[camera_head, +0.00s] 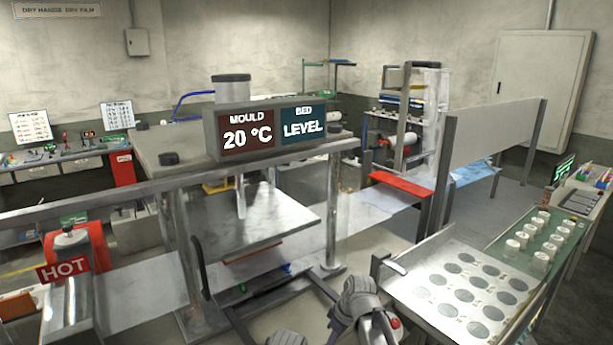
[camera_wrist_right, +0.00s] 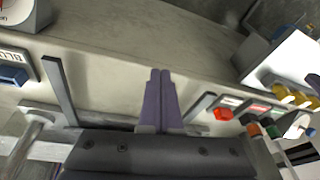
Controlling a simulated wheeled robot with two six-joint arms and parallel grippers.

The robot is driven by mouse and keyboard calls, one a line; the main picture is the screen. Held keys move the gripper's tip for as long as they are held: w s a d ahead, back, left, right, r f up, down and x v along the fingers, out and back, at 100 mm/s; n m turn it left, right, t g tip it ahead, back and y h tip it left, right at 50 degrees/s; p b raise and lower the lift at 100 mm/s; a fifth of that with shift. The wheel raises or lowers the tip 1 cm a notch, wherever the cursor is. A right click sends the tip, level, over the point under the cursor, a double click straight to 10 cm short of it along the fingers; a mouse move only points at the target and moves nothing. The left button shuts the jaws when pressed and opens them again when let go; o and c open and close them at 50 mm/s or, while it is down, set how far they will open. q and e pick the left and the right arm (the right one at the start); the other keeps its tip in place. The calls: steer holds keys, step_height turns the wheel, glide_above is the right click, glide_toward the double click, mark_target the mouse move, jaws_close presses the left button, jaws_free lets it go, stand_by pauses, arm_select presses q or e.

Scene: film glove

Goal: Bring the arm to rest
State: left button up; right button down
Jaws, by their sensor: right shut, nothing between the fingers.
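My right gripper (camera_wrist_right: 160,76) shows in the right wrist view. Its two purple fingers lie together with nothing between them, in front of a pale machine panel (camera_wrist_right: 110,62). I cannot tell whether the fingertips touch the panel.
The head view shows a press with a "MOULD 20 °C" display (camera_head: 247,138), a "HOT" sign (camera_head: 62,270) and a tray with round recesses (camera_head: 425,285). In the wrist view, a red button (camera_wrist_right: 223,114) and yellow knobs (camera_wrist_right: 283,92) are right of the fingers; a post (camera_wrist_right: 58,90) is left.

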steer(key=s+d+m+h, duration=0.3)
steer(key=s+d+m, duration=0.65)
steer(key=s, duration=0.45)
steer(key=s+a+n+g+h, duration=0.1)
steer(key=s+a+n, duration=0.2)
steer(key=a, duration=0.7)
steer(key=shift+s+a+f+g, duration=0.2)
steer(key=shift+s+f+g, duration=0.2)
steer(key=shift+s, duration=0.8)
arm_select(q)
steer(key=shift+c, duration=0.2)
arm_select(e)
steer(key=shift+n, duration=0.25)
